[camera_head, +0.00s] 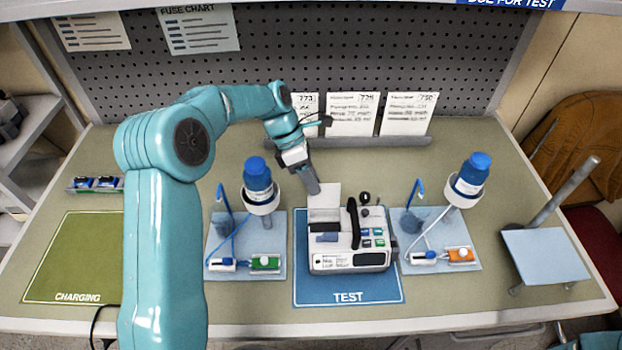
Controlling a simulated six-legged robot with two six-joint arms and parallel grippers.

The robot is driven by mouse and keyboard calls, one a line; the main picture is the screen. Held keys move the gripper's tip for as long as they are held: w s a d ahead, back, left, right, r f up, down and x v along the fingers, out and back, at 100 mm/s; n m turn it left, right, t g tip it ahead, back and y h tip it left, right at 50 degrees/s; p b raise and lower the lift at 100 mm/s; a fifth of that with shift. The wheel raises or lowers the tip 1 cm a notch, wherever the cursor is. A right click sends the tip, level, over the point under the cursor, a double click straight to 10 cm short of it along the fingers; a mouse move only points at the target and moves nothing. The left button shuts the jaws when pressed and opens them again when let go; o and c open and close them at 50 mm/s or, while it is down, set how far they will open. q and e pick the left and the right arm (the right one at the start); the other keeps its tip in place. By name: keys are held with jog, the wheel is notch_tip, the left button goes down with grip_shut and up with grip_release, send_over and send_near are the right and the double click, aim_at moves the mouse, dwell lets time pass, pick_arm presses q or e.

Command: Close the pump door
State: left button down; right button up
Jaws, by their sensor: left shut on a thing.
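The white infusion pump (349,262) stands on the blue TEST mat (347,297), with a black handle and small buttons on its right side. Its pale door (324,196) stands raised at the left rear of the pump, open. My left arm reaches over from the left, and its gripper (313,187) is at the door's upper left edge, shut on it. The fingertips are small here and the exact contact is hard to make out. My right gripper is not in view.
Blue-capped bottles (258,178) (471,174) in holders stand on light blue pads on both sides of the pump. A green CHARGING mat (75,262) lies clear at left. A tilted grey post on a plate (545,255) is at right. Cards (352,114) stand behind.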

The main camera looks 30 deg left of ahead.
aim_at(319, 199)
pick_arm(q)
jog(key=s+t+y+b, duration=0.1)
jog(key=b, duration=0.1)
jog(key=s+d+t+y+b, duration=0.1)
jog(key=t+b, duration=0.1)
jog(key=b, duration=0.1)
jog(key=s+m+t+b, duration=0.1)
jog(key=b, duration=0.1)
jog(key=shift+d+r+y+b, duration=0.2)
jog(key=shift+d+y+b, duration=0.15)
jog(key=shift+d+y, duration=0.05)
jog(key=shift+s+d+r+t+y+b, duration=0.2)
jog(key=shift+s+t+y+b, duration=0.15)
jog(key=shift+t+b, duration=0.5)
jog(key=c, duration=1)
grip_release()
jog(key=v, duration=1.6)
jog(key=shift+r+p, duration=0.2)
jog(key=shift+p, duration=0.1)
